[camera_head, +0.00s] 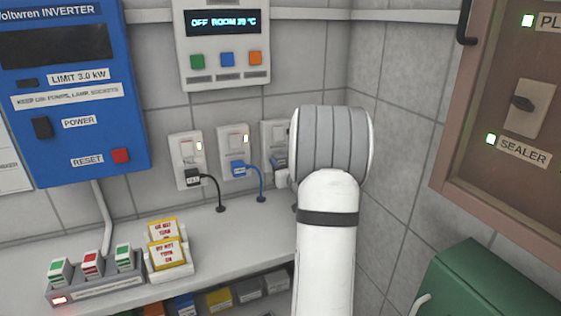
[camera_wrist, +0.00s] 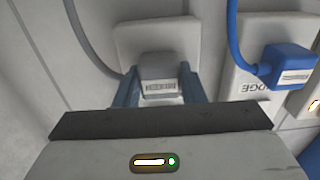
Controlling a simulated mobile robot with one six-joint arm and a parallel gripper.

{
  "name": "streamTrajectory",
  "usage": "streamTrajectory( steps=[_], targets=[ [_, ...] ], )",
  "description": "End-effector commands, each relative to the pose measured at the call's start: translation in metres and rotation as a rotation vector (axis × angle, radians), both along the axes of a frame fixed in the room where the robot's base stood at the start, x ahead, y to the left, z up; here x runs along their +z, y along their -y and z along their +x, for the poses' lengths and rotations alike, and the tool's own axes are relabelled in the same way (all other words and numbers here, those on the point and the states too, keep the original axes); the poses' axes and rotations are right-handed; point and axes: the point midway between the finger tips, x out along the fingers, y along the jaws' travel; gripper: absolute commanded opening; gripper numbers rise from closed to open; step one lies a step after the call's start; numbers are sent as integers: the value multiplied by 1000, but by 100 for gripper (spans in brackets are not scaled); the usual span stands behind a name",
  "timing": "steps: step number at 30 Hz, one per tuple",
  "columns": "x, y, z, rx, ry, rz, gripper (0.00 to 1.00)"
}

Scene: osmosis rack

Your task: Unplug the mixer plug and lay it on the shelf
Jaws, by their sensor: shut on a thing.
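The grey plug (camera_wrist: 160,72) with a barcode-like label sits at the rightmost wall socket (camera_head: 273,131), which also shows in the wrist view (camera_wrist: 128,40). Its own name is not readable. My gripper (camera_wrist: 160,90) has one blue finger on each side of the plug and is shut on it. The plug appears to be at the socket face; I cannot tell whether its pins are inside. In the head view my arm hides most of the gripper and plug. The white shelf (camera_head: 220,222) runs below the sockets.
A blue plug (camera_head: 239,170) and a black plug (camera_head: 193,178) sit in the neighbouring sockets, with cords down to the shelf. Warning tags (camera_head: 166,243) and a switch strip (camera_head: 95,280) stand on the shelf's left. The shelf middle is clear. A brown panel (camera_head: 490,110) is at right.

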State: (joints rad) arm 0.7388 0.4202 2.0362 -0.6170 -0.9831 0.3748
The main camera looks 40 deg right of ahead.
Motion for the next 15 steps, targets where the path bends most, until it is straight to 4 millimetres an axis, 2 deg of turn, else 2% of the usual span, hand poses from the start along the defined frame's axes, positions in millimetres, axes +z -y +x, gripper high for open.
streamTrajectory(
  steps=[2,10,15],
  targets=[
    [0,0,0,0,0,0,22],
    [0,0,0,0,0,0,0],
    [0,-1,-2,0,0,0,0]
  ],
)
